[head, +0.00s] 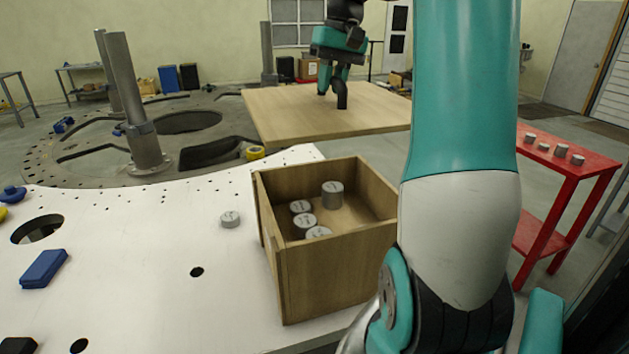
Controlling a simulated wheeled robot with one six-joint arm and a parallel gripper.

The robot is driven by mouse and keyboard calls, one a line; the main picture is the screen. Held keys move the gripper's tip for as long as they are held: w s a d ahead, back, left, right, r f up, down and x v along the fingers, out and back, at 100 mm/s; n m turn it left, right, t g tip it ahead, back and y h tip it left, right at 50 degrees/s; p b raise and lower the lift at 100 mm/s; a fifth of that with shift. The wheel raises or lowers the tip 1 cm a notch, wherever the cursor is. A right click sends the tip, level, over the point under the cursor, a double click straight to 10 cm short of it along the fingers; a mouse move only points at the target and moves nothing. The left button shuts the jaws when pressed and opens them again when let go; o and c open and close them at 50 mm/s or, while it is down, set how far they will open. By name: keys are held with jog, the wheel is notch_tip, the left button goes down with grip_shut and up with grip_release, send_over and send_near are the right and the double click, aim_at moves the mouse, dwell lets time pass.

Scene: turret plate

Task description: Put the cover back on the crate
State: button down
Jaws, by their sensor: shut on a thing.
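The wooden crate (335,272) stands open on the white plate, and several grey cylinders (333,194) stand inside it. The wooden cover (285,108) is a flat square board, held in the air above and behind the crate, roughly level. My gripper (341,92) is shut on the dark knob at the middle of the cover; the knob is mostly hidden by the fingers. The cover is apart from the crate. Part of the crate's right side is hidden behind my arm.
A blue block (44,268) lies farther left. A metal post (135,110) rises at the back left. A red table (570,170) with several cylinders stands at the right.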

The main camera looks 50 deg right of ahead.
notch_tip(320, 180, down, 19)
jog(key=b, duration=0.3)
jog(key=shift+f, duration=0.2)
jog(key=shift+d+f, duration=0.1)
jog(key=c, duration=1.5)
grip_release()
jog(key=shift+s+f, duration=0.1)
jog(key=o, duration=0.5)
jog(key=shift+c, duration=0.2)
